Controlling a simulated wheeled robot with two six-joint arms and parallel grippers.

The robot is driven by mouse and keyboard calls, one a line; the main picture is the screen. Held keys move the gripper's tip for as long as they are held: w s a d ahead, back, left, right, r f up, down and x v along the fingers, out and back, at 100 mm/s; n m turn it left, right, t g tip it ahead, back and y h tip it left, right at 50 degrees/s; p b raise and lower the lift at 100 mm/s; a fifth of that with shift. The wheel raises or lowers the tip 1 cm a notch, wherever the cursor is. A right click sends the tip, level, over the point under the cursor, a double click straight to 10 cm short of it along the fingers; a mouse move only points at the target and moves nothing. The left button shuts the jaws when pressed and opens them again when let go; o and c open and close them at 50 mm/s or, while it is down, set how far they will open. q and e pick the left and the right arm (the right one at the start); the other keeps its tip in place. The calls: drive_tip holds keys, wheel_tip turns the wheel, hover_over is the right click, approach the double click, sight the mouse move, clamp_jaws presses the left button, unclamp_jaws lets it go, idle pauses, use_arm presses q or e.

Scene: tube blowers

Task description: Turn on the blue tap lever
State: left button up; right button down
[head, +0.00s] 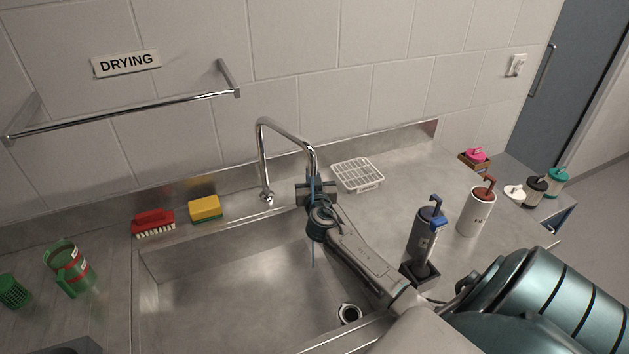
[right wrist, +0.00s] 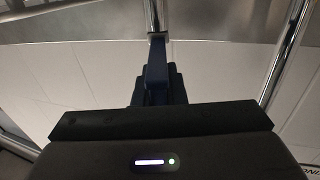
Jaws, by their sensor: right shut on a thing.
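My left gripper is not in view.
The steel sink (head: 225,290) lies below the tap. A red brush (head: 153,222) and yellow sponge (head: 205,208) sit on its back ledge. A white rack (head: 357,174) stands right of the tap. A dark blue-topped dispenser (head: 424,240) stands close beside my right arm.

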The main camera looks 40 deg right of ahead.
drive_tip(key=c, duration=1.5)
unclamp_jaws()
drive_tip(key=shift+s+a+f, duration=0.1)
drive_tip(key=shift+s+a, duration=0.1)
drive_tip(key=shift+s, duration=0.1)
drive_tip(key=b+v, duration=0.3)
drive_tip(key=v, duration=0.7)
drive_tip(key=shift+b, duration=0.35)
drive_tip(key=shift+a, duration=0.1)
